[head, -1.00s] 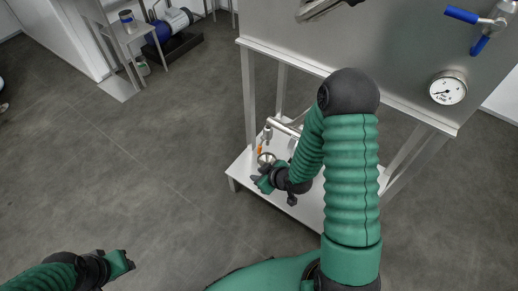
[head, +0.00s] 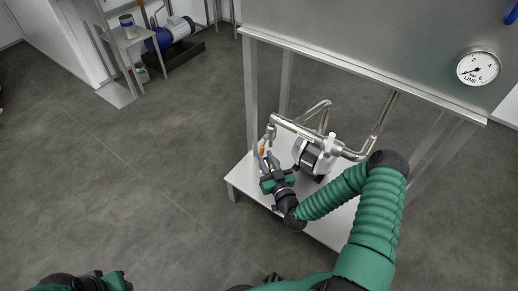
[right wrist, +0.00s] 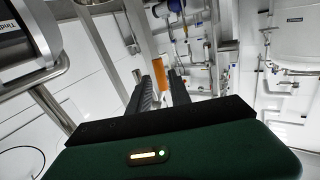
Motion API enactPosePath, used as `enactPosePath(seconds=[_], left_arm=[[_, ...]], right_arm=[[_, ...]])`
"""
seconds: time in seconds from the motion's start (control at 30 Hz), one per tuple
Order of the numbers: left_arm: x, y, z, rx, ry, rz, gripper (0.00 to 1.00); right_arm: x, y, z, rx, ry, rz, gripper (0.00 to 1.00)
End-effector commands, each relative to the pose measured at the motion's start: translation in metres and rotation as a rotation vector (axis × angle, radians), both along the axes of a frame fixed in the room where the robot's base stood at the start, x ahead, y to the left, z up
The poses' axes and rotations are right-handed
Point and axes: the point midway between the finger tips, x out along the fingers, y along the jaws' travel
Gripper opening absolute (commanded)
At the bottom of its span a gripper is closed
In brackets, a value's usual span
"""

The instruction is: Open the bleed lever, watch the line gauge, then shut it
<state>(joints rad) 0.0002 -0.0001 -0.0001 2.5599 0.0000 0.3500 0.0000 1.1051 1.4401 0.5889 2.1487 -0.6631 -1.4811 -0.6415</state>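The orange bleed lever (head: 262,151) stands at the left end of the steel pipework, above the low white shelf. My right gripper (head: 266,164) is right in front of it, fingers pointing at it. In the right wrist view the two fingers (right wrist: 165,88) are apart, and the orange lever (right wrist: 161,75) shows between their tips. I cannot tell whether they touch it. The line gauge (head: 478,67) is on the tank's front at upper right, its needle toward the low end, lower left. My left gripper (head: 117,283) is at the bottom left edge, mostly cut off.
A pump (head: 315,156) and steel pipes (head: 350,152) sit right of the gripper. Frame legs (head: 251,95) hold up the steel tank (head: 370,40). The floor at left is clear.

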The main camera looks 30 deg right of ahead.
Motion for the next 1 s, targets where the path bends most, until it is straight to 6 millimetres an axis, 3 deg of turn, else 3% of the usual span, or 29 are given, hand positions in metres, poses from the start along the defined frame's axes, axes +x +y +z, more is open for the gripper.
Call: enactPosePath(seconds=[0.03, 0.2, 0.33, 0.63, 0.83, 1.0], left_arm=[[0.0, 0.0, -0.011, 0.0, 0.0, 0.0, 0.36], [0.0, 0.0, -0.024, 0.0, 0.0, 0.0, 0.36], [0.0, 0.0, -0.028, 0.0, 0.0, 0.0, 0.36], [0.0, 0.0, -0.028, 0.0, 0.0, 0.0, 0.36], [0.0, 0.0, -0.028, 0.0, 0.0, 0.0, 0.36], [0.0, 0.0, -0.028, 0.0, 0.0, 0.0, 0.36]], right_arm=[[0.013, -0.003, -0.004, -0.002, -0.004, -0.001, 0.24], [0.049, -0.009, -0.004, -0.001, -0.002, 0.001, 0.24], [0.065, -0.012, -0.002, 0.0, -0.001, 0.001, 0.24], [0.069, -0.013, 0.0, 0.001, 0.001, 0.001, 0.24], [0.069, -0.013, 0.0, 0.001, 0.001, 0.001, 0.0], [0.068, -0.013, 0.0, 0.001, 0.001, 0.001, 0.0]])
